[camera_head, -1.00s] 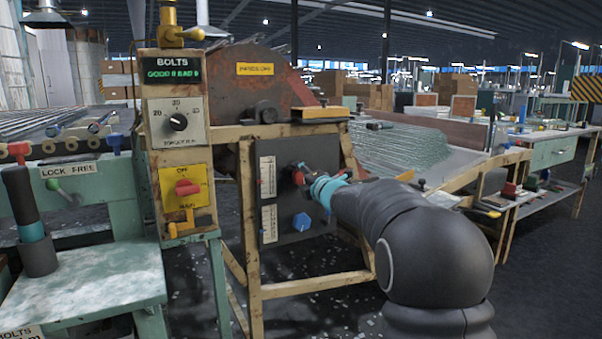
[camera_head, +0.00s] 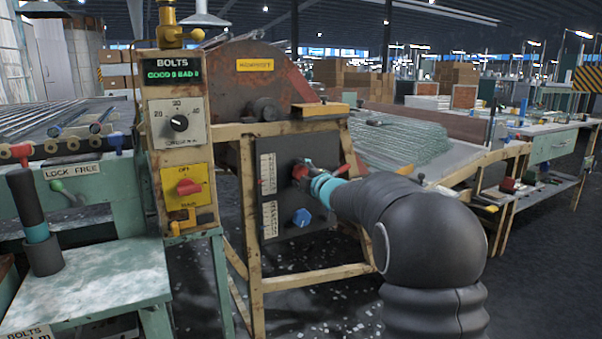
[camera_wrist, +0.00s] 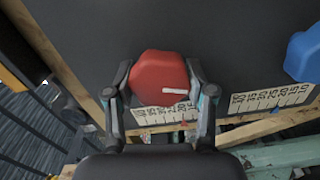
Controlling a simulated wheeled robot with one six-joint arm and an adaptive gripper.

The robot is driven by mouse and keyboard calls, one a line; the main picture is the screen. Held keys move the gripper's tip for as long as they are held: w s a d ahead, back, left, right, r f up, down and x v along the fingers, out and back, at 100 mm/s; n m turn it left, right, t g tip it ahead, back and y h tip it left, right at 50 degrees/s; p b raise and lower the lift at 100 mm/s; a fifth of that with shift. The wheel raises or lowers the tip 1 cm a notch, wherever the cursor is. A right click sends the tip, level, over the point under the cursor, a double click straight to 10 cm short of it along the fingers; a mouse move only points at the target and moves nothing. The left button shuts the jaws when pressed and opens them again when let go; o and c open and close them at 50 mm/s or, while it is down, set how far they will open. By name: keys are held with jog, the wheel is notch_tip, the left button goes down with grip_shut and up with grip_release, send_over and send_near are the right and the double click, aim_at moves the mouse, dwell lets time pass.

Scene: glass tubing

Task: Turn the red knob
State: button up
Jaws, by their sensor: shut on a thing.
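The red knob (camera_wrist: 158,76) is on the dark panel (camera_head: 284,222), with a white pointer line on its face, seen in the wrist view. My gripper (camera_wrist: 160,88) has a finger on each side of the knob and is shut on it. In the head view my gripper (camera_head: 303,174) is at the upper part of the panel and hides most of the knob. A blue knob (camera_head: 301,217) is lower on the same panel; it also shows at the right edge of the wrist view (camera_wrist: 304,52).
White scale strips (camera_head: 268,172) run along the panel's left side. A wooden frame (camera_head: 310,281) surrounds the panel. A yellow box with a red switch (camera_head: 188,187) stands to the left. A table with glass tubing (camera_head: 405,143) lies behind to the right.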

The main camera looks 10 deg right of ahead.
jog(key=o, duration=1.2)
jog(key=shift+c, duration=0.2)
jog(key=shift+d, duration=0.1)
jog(key=v, duration=1.2)
